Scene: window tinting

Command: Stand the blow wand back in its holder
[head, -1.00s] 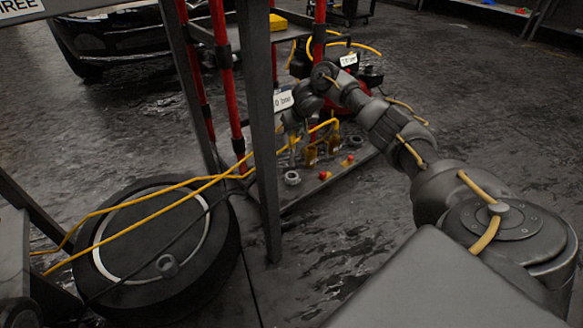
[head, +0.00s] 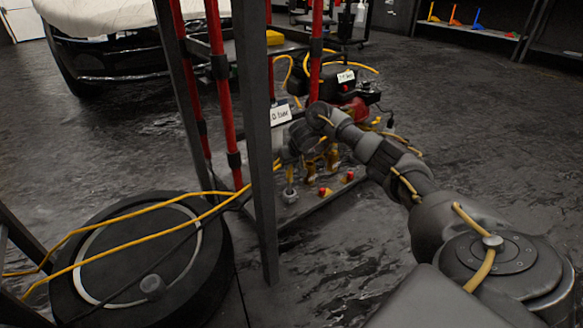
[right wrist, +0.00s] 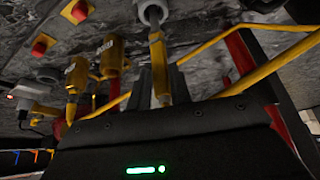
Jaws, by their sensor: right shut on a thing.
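The blow wand (right wrist: 157,55), a slim rod with a yellow sleeve and a silver end, is held in my right gripper (right wrist: 172,88). The gripper's dark fingers are shut on it. In the right wrist view the silver end overlaps the grey ring-shaped holder (right wrist: 141,10); I cannot tell how deep it sits. In the head view my right gripper (head: 291,155) is over the cart's lower shelf, and the wand shows below it, above the holder (head: 290,197). Part of the wand is hidden by the fingers. My left gripper is out of view.
Yellow-handled tools (right wrist: 110,55) and red knobs (head: 325,191) stand on the shelf beside the holder. Red posts (head: 222,90) and a dark upright (head: 262,150) stand close left of my gripper. Yellow hose (head: 130,212) crosses a black drum (head: 60,290). The floor at right is open.

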